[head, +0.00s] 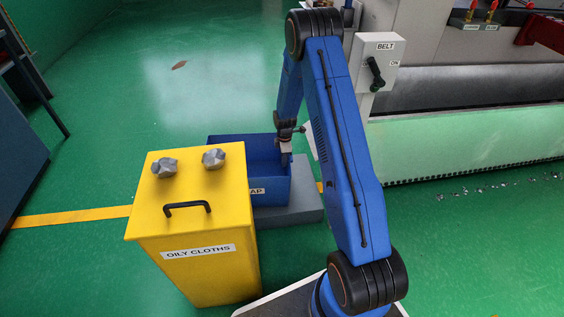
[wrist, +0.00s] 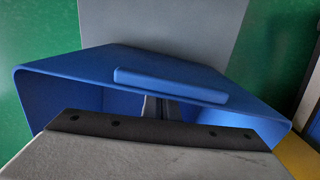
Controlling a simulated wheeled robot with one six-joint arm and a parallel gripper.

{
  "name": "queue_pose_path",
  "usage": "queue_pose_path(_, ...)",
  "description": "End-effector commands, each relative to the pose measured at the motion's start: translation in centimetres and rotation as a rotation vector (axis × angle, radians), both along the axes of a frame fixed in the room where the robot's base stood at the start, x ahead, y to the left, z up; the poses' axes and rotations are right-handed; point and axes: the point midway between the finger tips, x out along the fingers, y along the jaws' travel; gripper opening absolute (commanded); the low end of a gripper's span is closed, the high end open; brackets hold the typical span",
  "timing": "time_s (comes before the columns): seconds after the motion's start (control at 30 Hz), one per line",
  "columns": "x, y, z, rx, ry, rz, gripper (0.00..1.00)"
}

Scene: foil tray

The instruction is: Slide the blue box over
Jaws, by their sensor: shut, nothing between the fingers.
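The blue box (head: 276,190) is open-topped and stands on a grey slab (head: 305,200). The yellow bin hides its left front and part of its label, which shows "AP". In the wrist view the box (wrist: 75,70) fills the middle, with a raised blue bar (wrist: 170,85) on one wall. My gripper (head: 286,161) points down at the right part of the box. Its fingers are shut and empty. In the wrist view the fingertips are partly hidden behind the gripper body and the blue bar. I cannot tell whether they touch the box.
A yellow bin (head: 205,268) marked "OILY CLOTHS", with a black handle and two grey crumpled lumps on its lid, stands close in front of the box. A machine with a belt switch (head: 376,66) is at the right. Green floor is open behind the box.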

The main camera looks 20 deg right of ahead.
Motion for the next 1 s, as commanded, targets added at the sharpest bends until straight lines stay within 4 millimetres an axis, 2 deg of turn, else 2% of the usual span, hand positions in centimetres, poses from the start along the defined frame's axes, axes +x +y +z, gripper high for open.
queue_pose_path(0.23, 0.0, -0.1, 0.0, 0.0, 0.0, 0.0, 0.0)
queue_pose_path(0.33, -0.2, -0.7, 0.0, 0.0, 0.0, -0.002, 0.0)
queue_pose_path(0.6, -1.4, -4.9, 0.0, 0.0, 0.0, -0.003, 0.0)
queue_pose_path(0.7, -1.6, -5.8, 0.0, 0.0, 0.0, -0.002, 0.0)
queue_pose_path(1.0, -1.7, -5.8, 0.0, 0.0, 0.0, 0.0, 0.0)
